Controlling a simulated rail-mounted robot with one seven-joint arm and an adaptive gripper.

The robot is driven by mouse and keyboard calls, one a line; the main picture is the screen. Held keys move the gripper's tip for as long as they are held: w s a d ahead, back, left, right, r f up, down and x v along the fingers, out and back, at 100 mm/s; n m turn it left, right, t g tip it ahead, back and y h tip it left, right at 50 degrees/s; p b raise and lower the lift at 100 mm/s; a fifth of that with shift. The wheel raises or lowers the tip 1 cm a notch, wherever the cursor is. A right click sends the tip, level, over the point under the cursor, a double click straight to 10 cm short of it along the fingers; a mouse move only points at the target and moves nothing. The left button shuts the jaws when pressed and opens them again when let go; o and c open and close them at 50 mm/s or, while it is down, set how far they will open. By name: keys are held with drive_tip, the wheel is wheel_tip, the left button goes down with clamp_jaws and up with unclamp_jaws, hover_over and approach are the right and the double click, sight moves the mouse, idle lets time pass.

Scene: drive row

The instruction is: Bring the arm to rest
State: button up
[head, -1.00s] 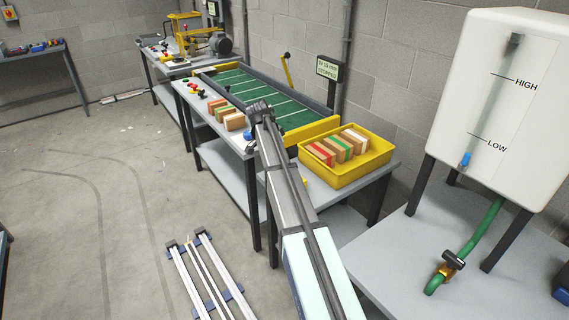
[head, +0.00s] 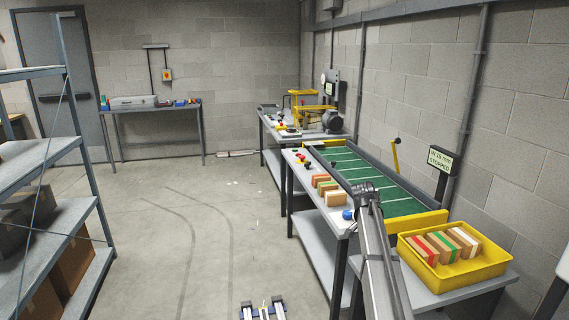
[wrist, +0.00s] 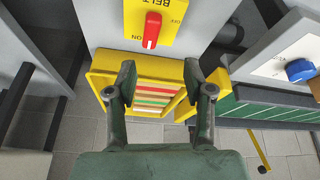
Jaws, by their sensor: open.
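My arm (head: 380,268) reaches forward from the bottom of the head view, past the left side of the yellow bin. My gripper (wrist: 159,75) is open in the wrist view, with nothing between its two dark green fingers. It also shows at the far end of the arm in the head view (head: 363,190), small, near the blue knob and the belt's near end. In the wrist view, a yellow switch plate (wrist: 150,20) marked BELT, with a red handle (wrist: 152,30), lies beyond the fingertips. I cannot tell the distance between them.
A yellow bin (head: 445,283) holding blocks stands right of the arm. A green belt (head: 390,200) runs behind, with a sign reading STOPPED (head: 440,159). More blocks (head: 328,190) stand on the grey bench. Shelving (head: 45,145) is at left. The floor (head: 170,230) between is mostly open.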

drive_tip(key=s+a+f+n+g+y, duration=0.1)
drive_tip(key=s+a+f+n, duration=0.25)
drive_tip(key=s+f, duration=0.6)
drive_tip(key=s+a+f+n+y, duration=0.1)
drive_tip(key=s+a+f+n, duration=0.4)
drive_tip(key=f, duration=0.7)
drive_tip(key=s+a+f+n+g+y, duration=0.1)
drive_tip(key=s+a+f, duration=0.2)
drive_tip(key=s+f, duration=0.65)
drive_tip(key=s+a+f+n+g, duration=0.1)
drive_tip(key=s+f, duration=0.4)
drive_tip(key=s, duration=0.7)
drive_tip(key=s+a+f+n+g, duration=0.1)
drive_tip(key=s+a+f+g, duration=0.2)
drive_tip(key=s, duration=1)
drive_tip(key=s+a+f+n+g+y, duration=0.1)
drive_tip(key=s+a+f+g, duration=0.1)
drive_tip(key=s+f, duration=0.6)
drive_tip(key=s+a, duration=0.1)
drive_tip(key=s, duration=0.4)
drive_tip(key=shift+a, duration=0.15)
drive_tip(key=shift+f, duration=0.25)
